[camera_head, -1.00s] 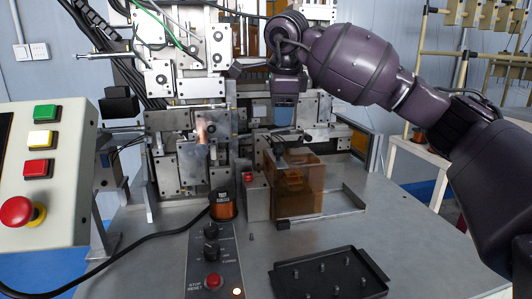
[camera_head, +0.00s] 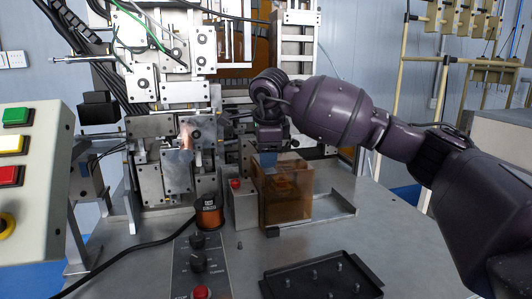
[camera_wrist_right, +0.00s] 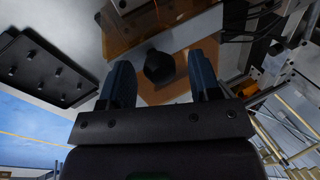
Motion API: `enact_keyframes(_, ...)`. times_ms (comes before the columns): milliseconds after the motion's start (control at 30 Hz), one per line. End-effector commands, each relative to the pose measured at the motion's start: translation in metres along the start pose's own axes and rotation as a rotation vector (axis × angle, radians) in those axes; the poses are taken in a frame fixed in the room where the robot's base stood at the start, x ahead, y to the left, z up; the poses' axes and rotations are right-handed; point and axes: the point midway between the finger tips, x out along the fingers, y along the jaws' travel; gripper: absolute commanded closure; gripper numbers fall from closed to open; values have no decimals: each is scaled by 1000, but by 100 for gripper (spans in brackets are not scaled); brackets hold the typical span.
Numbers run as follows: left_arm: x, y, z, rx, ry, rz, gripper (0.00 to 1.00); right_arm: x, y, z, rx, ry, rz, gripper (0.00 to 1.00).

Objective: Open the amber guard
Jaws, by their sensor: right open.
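The amber guard (camera_head: 287,200) is a see-through orange-brown box standing on the metal table in front of the winder, and it appears shut. It also shows in the right wrist view (camera_wrist_right: 122,22). My right gripper (camera_head: 268,160) is right above the guard's top, pointing down. In the right wrist view, the right gripper (camera_wrist_right: 161,72) is open. A dark knob (camera_wrist_right: 159,67) on a grey strip across the guard lies between its two blue-grey fingers, with gaps visible on both sides. In the head view the knob is hidden. My left gripper is not in view.
An orange wire spool (camera_head: 209,214) and a small box with a red button (camera_head: 236,184) stand left of the guard. A black pegged tray (camera_head: 322,277) lies in front. The winder (camera_head: 175,130) rises behind, and a button panel (camera_head: 30,190) is at left.

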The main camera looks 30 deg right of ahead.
Motion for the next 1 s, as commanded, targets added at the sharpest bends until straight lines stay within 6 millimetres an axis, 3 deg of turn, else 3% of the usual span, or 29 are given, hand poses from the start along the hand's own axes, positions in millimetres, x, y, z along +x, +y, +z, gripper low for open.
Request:
enact_keyframes(267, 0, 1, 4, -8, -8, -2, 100, 1, 0, 0, 0, -1, 0, 43)
enact_keyframes(667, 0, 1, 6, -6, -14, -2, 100, 1, 0, 0, 0, 0, 0, 100)
enact_keyframes(867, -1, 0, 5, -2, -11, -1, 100, 0, -1, -6, 2, 1, -1, 100)
enact_keyframes(1000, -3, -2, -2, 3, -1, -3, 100, -1, -6, -34, 7, 2, -2, 100)
